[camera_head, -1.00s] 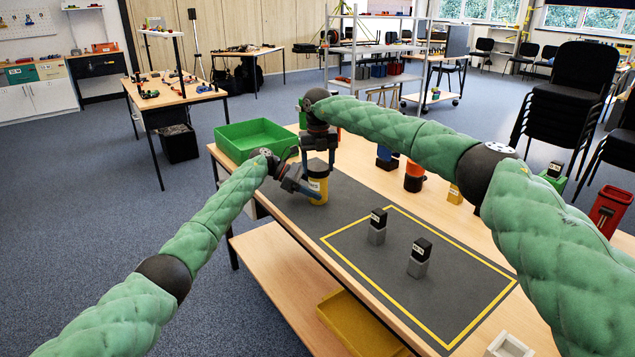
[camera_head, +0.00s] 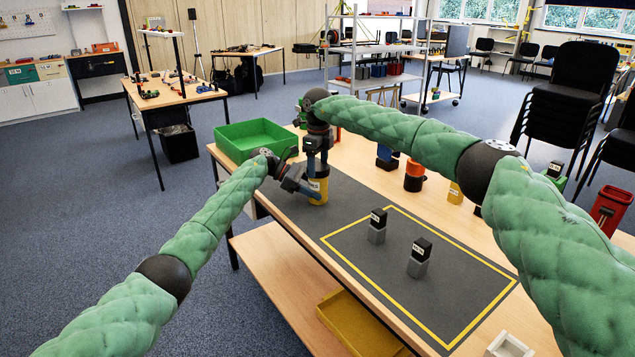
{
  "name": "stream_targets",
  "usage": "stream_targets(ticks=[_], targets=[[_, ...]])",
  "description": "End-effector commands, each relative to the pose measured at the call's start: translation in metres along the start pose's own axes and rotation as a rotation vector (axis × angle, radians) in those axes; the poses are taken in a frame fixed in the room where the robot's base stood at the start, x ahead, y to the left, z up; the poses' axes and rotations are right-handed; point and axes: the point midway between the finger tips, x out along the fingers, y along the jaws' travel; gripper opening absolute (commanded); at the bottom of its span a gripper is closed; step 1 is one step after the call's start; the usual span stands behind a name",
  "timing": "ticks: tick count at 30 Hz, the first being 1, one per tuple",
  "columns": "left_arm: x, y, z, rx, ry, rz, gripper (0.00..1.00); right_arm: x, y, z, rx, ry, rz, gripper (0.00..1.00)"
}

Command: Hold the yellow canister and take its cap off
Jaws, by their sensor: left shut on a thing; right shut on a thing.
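The yellow canister (camera_head: 318,188) stands upright on the dark grey mat at the far left end of the table. My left gripper (camera_head: 311,189) is shut on its body from the left side. My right gripper (camera_head: 318,168) points down from above and is shut on the dark cap at the canister's top. The fingers mostly hide the cap, and I cannot tell whether it is still seated on the canister.
A green bin (camera_head: 254,137) stands behind the canister. An orange canister (camera_head: 414,177) and a blue object (camera_head: 387,158) stand on the table's right side.

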Motion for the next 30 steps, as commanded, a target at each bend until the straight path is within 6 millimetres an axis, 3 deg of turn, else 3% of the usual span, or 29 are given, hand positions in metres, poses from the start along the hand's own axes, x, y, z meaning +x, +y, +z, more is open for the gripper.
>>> stream_targets(ticks=[7,17,18,19,30], targets=[[0.0002,-0.0003,-0.0004,0.000,0.000,-0.001,0.28,0.0007,-0.0011,-0.0008,-0.214,0.001,-0.001,0.41],[0.0002,-0.0003,-0.0003,0.001,0.000,-0.001,0.28,0.0009,-0.0014,-0.0011,-0.251,0.001,-0.001,0.41],[0.0001,-0.0003,-0.0003,0.001,0.000,-0.001,0.28,0.0009,-0.0014,-0.0011,-0.251,0.001,-0.001,0.72],[0.0001,-0.0003,-0.0003,0.001,0.000,-0.001,0.28,0.0009,-0.0014,-0.0011,-0.251,0.001,-0.001,0.78],[0.0001,-0.0001,-0.0003,0.000,0.000,0.000,0.28,-0.0015,-0.0006,-0.0004,-0.251,0.001,-0.001,0.78]])
